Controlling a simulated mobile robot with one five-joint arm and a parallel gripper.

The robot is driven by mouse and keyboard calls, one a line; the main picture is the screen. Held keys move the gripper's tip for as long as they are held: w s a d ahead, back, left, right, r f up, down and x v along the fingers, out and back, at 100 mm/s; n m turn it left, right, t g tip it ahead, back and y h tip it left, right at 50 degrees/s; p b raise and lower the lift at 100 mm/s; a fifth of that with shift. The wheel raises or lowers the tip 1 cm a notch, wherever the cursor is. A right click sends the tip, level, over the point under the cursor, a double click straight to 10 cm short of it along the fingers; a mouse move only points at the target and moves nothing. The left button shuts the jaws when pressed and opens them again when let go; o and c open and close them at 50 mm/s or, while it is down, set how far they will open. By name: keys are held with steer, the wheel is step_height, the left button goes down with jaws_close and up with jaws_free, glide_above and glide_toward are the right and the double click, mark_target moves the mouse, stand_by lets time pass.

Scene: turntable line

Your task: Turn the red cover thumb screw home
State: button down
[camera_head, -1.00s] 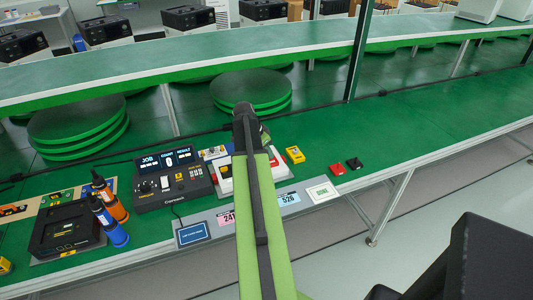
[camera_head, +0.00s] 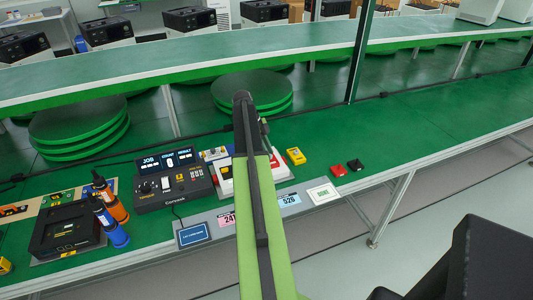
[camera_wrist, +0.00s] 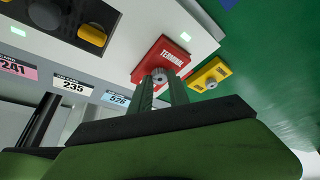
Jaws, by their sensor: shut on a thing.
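The red cover (camera_wrist: 162,57), lettered TERMINAL, sits on a white panel in the wrist view. Its grey ribbed thumb screw (camera_wrist: 160,74) stands at the cover's lower edge. My gripper (camera_wrist: 161,84) is shut on this screw, with one dark green finger on each side of it. The fingers hide part of the screw, so I cannot tell how deep it sits. In the head view my arm covers the gripper and the screw, and part of the white fixture (camera_head: 221,187) shows beside the arm.
A yellow block (camera_wrist: 210,76) with a grey screw is close right of the red cover. In the head view, a black control box (camera_head: 172,184) stands left of my arm. Red (camera_head: 338,171) and black pieces (camera_head: 355,165) lie right.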

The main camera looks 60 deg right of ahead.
steer(key=shift+w+d+m+y, duration=0.1)
steer(key=shift+m+y, duration=0.25)
steer(key=shift+m, duration=0.6)
steer(key=shift+w+d+m+y, duration=0.1)
steer(key=shift+m+y, duration=0.25)
steer(key=shift+m, duration=0.6)
steer(key=c, duration=1.2)
jaws_free()
steer(key=shift+c, duration=0.2)
steer(key=shift+s, duration=0.15)
steer(key=shift+r, duration=0.1)
